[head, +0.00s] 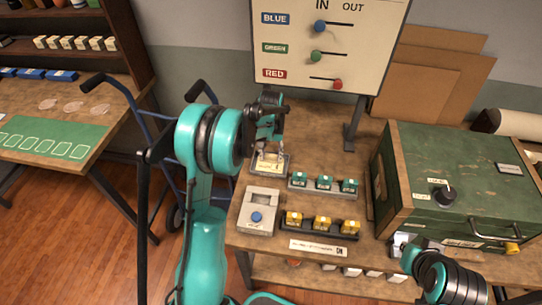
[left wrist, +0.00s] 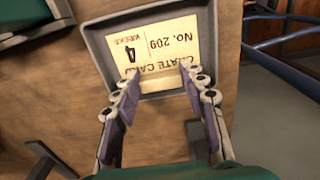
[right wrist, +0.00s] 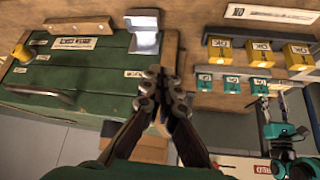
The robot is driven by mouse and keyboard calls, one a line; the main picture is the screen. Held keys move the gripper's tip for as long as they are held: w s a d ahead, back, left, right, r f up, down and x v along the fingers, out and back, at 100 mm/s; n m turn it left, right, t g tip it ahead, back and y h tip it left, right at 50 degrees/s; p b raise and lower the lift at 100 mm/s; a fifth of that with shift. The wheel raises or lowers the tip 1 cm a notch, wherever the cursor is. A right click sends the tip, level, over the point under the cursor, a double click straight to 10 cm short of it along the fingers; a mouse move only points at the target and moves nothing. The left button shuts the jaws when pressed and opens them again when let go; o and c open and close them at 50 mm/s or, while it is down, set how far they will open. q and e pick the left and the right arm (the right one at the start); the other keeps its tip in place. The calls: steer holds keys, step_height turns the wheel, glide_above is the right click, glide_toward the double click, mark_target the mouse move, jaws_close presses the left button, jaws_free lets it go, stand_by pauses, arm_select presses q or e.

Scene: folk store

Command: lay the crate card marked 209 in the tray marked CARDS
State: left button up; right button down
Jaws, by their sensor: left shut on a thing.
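The crate card (left wrist: 155,45), cream with "No. 209" and a 4 printed on it, lies within the rim of a shallow grey tray (left wrist: 97,45). In the head view the tray (head: 285,172) stands at the back left of the table; I cannot read a CARDS mark on it. My right gripper (right wrist: 164,80) is shut and empty, beside the green box's edge.
A grey device with a blue button (head: 257,216) stands in front of the tray. Racks of teal (head: 324,183) and yellow (head: 322,223) blocks lie to its right. A large green box (head: 440,185) fills the table's right. A lever board (head: 325,45) stands behind.

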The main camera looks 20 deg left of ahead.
mark_target(271, 156)
arm_select(q)
steer(key=o, duration=0.8)
steer(key=shift+f, duration=0.1)
steer(key=shift+o, duration=0.2)
steer(key=s+d+r+t+p, duration=0.1)
steer(key=s+d+r+p, duration=0.15)
steer(key=r, duration=0.65)
steer(key=s+d+r+t+p, duration=0.1)
steer(key=s+r, duration=0.2)
steer(key=r, duration=0.6)
steer(key=s+d+r+m+t, duration=0.1)
steer(key=s+d+m+t, duration=0.2)
steer(key=s, duration=1.6)
steer(key=d+t, duration=0.2)
steer(key=d, duration=0.2)
steer(key=shift+r, duration=0.15)
